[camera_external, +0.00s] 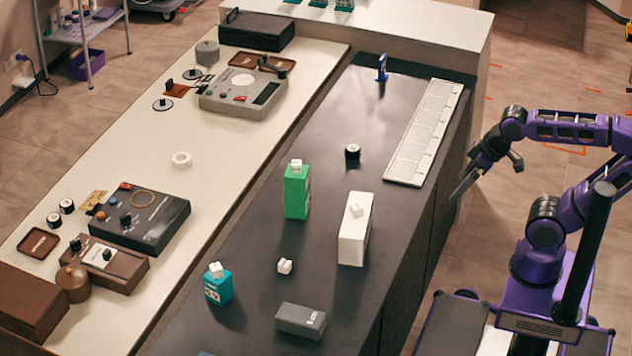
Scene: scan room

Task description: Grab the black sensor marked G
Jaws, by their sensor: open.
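A small black round piece (352,151) with a pale mark on its top stands on the dark counter, left of the white slotted strip. The mark is too small to read, so I cannot tell whether it is a G. Two similar black pieces with pale tops, one (54,220) and another (67,206), stand at the left end of the cream table. My gripper (465,186) is open and appears empty. It is beyond the counter's right edge, well to the right of the black piece, pointing down and left.
The dark counter (330,120) holds a green carton (297,193), a white carton (354,231), a teal box (218,288), a grey box (301,320), a small white piece (285,266) and the white slotted strip (425,133). The counter around the black piece is clear.

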